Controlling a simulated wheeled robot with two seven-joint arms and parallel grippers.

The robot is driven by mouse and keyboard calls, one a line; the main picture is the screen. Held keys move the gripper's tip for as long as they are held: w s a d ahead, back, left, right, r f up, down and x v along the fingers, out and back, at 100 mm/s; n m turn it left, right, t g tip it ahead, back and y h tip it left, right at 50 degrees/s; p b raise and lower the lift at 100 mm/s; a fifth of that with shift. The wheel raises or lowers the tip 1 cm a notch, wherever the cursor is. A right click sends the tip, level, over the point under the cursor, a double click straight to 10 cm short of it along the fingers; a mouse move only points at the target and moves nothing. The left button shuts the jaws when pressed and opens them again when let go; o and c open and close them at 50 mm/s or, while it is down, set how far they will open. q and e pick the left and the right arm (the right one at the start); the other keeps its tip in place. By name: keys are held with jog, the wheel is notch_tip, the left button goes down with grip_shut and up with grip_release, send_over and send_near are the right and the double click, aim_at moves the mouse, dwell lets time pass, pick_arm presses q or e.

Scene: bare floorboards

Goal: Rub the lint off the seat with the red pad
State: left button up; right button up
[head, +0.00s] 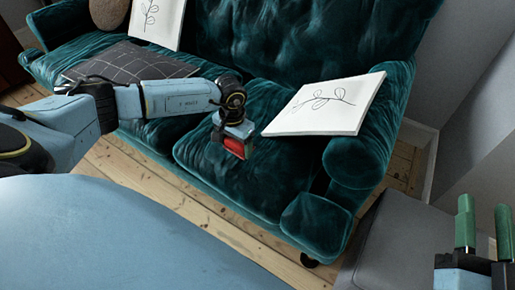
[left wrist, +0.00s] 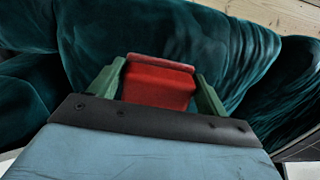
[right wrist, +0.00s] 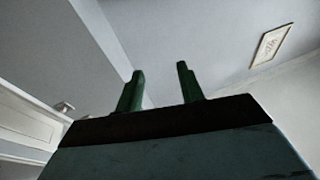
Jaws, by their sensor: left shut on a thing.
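The seat (head: 268,98) is the dark teal velvet cushion of a sofa, in the middle of the head view. My left gripper (head: 232,141) is shut on the red pad (head: 234,149) and holds it over the front part of the seat. The pad also shows between the green fingers in the left wrist view (left wrist: 158,86). I cannot tell whether the pad touches the velvet. I cannot make out lint on the seat; my left arm hides part of it. My right gripper (head: 484,215) is open and empty at the lower right, away from the sofa.
A white cushion with a leaf drawing (head: 325,104) leans at the sofa's right arm (head: 362,155). A dark checked cushion (head: 125,62), another white cushion (head: 155,22) and a brown round cushion (head: 108,12) lie to the left. A grey block-like piece (head: 395,245) stands at the right.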

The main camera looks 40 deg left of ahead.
pick_arm(q)
jog(key=shift+r+p, duration=0.35)
jog(key=shift+r, duration=0.5)
pick_arm(e)
jog(key=shift+d+f+g+h, duration=0.25)
jog(key=shift+f+g, duration=0.3)
jog(key=shift+f, duration=0.3)
jog(key=shift+d+f+g+h, duration=0.1)
jog(key=shift+f+g+h, duration=0.3)
jog(key=shift+f, duration=0.45)
jog(key=shift+d+f+g+h, duration=0.15)
jog(key=shift+d+f+g, duration=0.05)
jog(key=shift+f+g, duration=0.55)
jog(key=shift+f, duration=0.1)
